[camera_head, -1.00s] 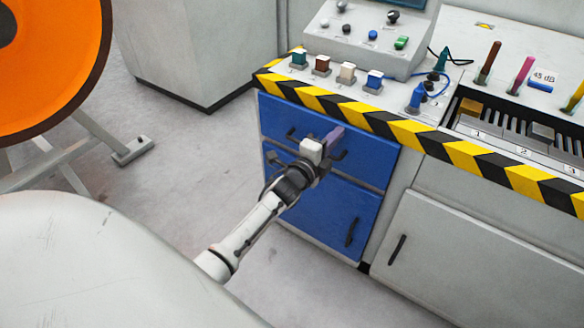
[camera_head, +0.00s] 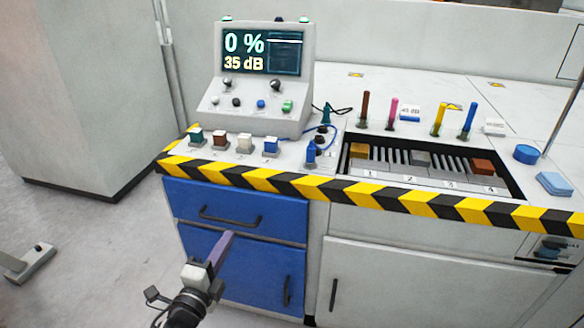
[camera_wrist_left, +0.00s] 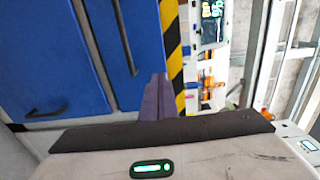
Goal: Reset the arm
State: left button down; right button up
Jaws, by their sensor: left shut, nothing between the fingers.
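My left gripper (camera_head: 225,243) is in front of the blue cabinet (camera_head: 240,270), just below the dark handle (camera_head: 230,218) of its top drawer. Its purple fingers are shut together with nothing between them. They also show pressed together in the left wrist view (camera_wrist_left: 158,97), with blue cabinet fronts and a dark handle (camera_wrist_left: 45,112) at the left. The top drawer (camera_head: 260,205) looks closed. My right gripper is in neither current view.
The console edge has yellow-black stripes (camera_head: 385,194). On top stand a control box with a screen (camera_head: 262,50), colored blocks (camera_head: 245,143) and several upright colored pegs (camera_head: 438,118). A grey cabinet (camera_head: 80,90) stands left.

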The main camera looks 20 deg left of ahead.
pick_arm(q)
jog(key=s+d+f+n+g+h+p, duration=0.1)
jog(key=s+d+f+n+g+p, duration=0.1)
jog(key=s, duration=0.6)
jog(key=s+d+f+n+g+h+p, duration=0.1)
jog(key=s+d+f+n+g+p, duration=0.1)
jog(key=s+d+f+n+g, duration=0.2)
jog(key=s+d+f+n+g+h+p, duration=0.1)
jog(key=s+d+f+n+g+p, duration=0.1)
jog(key=s+d+n, duration=0.6)
jog(key=s+f+n+g, duration=0.1)
jog(key=s, duration=0.3)
jog(key=shift+s+d+f, duration=0.2)
jog(key=shift+d, duration=0.05)
pick_arm(e)
jog(key=r, duration=0.4)
jog(key=shift+s+d+r, duration=0.15)
jog(key=shift+d+r, duration=0.05)
jog(key=shift+d, duration=0.15)
